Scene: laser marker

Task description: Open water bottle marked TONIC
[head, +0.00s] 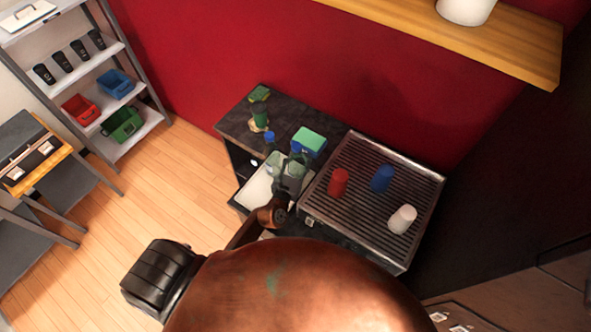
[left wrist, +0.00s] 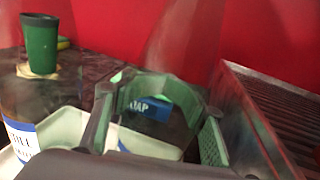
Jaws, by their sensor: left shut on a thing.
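My left gripper (head: 291,165) is over the white tray (head: 256,192) beside the dark counter, shut around a clear, see-through object that looks like a bottle. In the left wrist view the two green-padded fingers (left wrist: 158,125) are around it. Letters reading "TAP" and a blue patch (left wrist: 155,106) show between the fingers; I cannot tell which surface carries them. Another clear bottle (left wrist: 22,138) stands to the left, its white and blue label partly reading "ILL". I cannot read TONIC on anything. My right gripper is not in view.
A green cup (left wrist: 40,45) stands on a tan coaster at the back. A blue box with a green top (head: 308,142) is on the dark counter. Red (head: 338,182), blue (head: 381,178) and white (head: 402,219) cups stand on the ribbed metal tray (head: 355,150) to the right.

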